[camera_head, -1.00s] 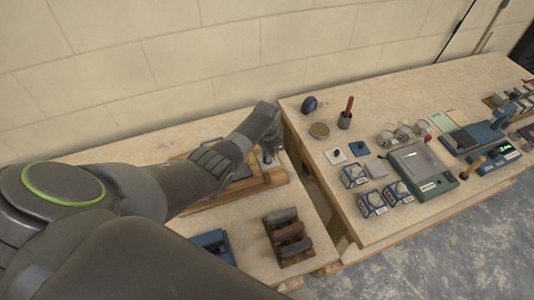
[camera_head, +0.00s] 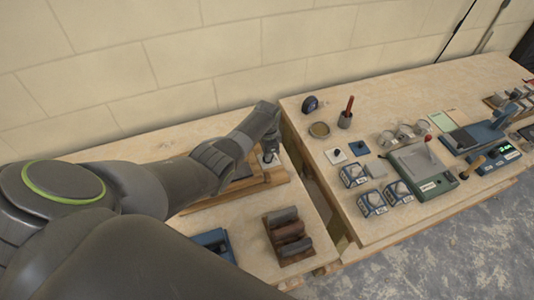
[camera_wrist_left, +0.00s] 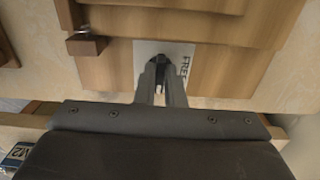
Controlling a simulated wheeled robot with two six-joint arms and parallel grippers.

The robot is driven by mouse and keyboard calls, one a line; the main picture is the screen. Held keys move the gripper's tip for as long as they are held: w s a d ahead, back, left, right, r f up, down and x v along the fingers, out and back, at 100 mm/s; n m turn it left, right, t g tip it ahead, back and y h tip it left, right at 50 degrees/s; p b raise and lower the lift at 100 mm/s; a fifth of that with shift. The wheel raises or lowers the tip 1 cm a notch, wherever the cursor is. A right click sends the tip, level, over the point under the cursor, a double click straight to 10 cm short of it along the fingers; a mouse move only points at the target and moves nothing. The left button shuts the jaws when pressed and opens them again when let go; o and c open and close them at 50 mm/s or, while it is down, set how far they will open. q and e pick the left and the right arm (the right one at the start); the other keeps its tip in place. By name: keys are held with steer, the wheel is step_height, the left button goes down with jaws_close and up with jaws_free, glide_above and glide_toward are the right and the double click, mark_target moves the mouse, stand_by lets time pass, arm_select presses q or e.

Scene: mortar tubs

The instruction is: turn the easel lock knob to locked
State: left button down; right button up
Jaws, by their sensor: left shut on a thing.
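The wooden easel (camera_head: 275,178) lies on the left bench, partly behind my left arm; it also shows in the left wrist view (camera_wrist_left: 215,75). A pale label plate (camera_wrist_left: 143,52) on its wood reads "FREE" along its right side. The dark lock knob (camera_wrist_left: 160,64) sits on this plate, mostly hidden between the fingers. My left gripper (camera_wrist_left: 160,78) is shut on the knob; in the head view it (camera_head: 269,157) reaches down at the easel's right end. The rest of the label is hidden. My right gripper is not in view.
A wooden rack with dark rollers (camera_head: 288,237) and a blue item (camera_head: 214,243) stand in front of the easel. A gap separates the right bench (camera_head: 300,115), which holds boxes, cups and a green-grey device (camera_head: 421,168). A small wooden block (camera_wrist_left: 87,46) is near the knob.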

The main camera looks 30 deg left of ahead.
arm_select(q)
steer(key=c, duration=1.5)
jaws_free()
steer(key=shift+r, duration=0.55)
step_height(320, 180, up, 16)
steer(key=shift+r+b, duration=0.2)
steer(key=shift+b, duration=0.6)
